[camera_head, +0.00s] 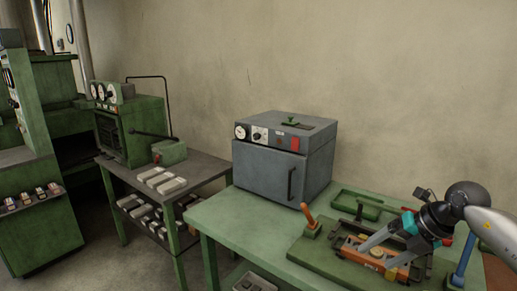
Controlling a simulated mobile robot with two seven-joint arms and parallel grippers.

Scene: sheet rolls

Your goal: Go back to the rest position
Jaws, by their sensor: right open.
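My right gripper (376,256) comes in from the right and shows at the lower right. Its two grey fingers are spread apart. They are above or beside an orange block with a round yellowish top (377,253), which sits on a dark green base plate (318,252) on the green table (222,218). I cannot tell whether the fingers touch the block. Nothing shows held between them. My left gripper is not in view.
A grey oven-like box (284,160) with a dial and handle stands on the table. An orange-handled lever (309,219) and a green tray (357,205) are near my gripper. A blue post (464,262) stands at right. Left is a side table (205,168) with grey blocks.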

